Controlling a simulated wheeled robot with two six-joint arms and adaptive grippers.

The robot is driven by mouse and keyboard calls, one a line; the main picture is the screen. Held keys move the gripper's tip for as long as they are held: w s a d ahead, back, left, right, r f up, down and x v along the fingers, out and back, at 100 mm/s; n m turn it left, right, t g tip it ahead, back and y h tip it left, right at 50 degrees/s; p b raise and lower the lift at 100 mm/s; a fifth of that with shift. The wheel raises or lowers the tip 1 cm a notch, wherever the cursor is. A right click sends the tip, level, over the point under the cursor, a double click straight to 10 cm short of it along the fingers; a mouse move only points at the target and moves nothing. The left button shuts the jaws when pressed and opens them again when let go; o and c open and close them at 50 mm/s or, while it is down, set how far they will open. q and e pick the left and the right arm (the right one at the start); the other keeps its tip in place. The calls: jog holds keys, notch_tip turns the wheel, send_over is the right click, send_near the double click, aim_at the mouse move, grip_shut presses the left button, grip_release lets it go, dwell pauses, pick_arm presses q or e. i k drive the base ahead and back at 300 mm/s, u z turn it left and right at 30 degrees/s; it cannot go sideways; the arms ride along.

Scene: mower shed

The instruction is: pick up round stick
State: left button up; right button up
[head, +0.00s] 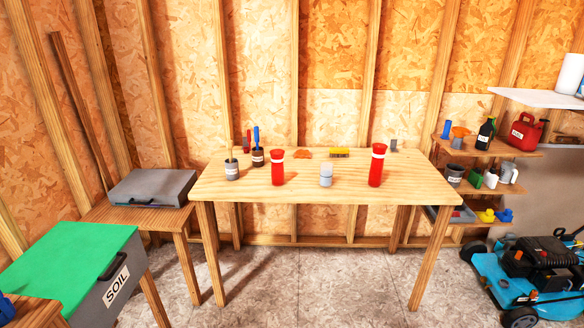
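No single thing is clearly the round stick. A thin light stick (231,153) stands up out of a small grey labelled can (232,171) at the left of the wooden table (330,188). A long dark brown pole (80,108) leans against the left wall behind the side bench; I cannot tell whether it is round. A blue-handled tool (256,138) stands in a dark can (257,158). Neither of my grippers is in view.
A grey case (152,187) and a green-lidded soil box (75,255) are left. A blue mower (530,275) and shelves (500,147) are right. Floor before the table is clear.

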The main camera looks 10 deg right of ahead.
aim_at(229, 144)
jog(key=z, duration=0.35)
jog(key=i, duration=1.65)
jog(key=u, duration=0.7)
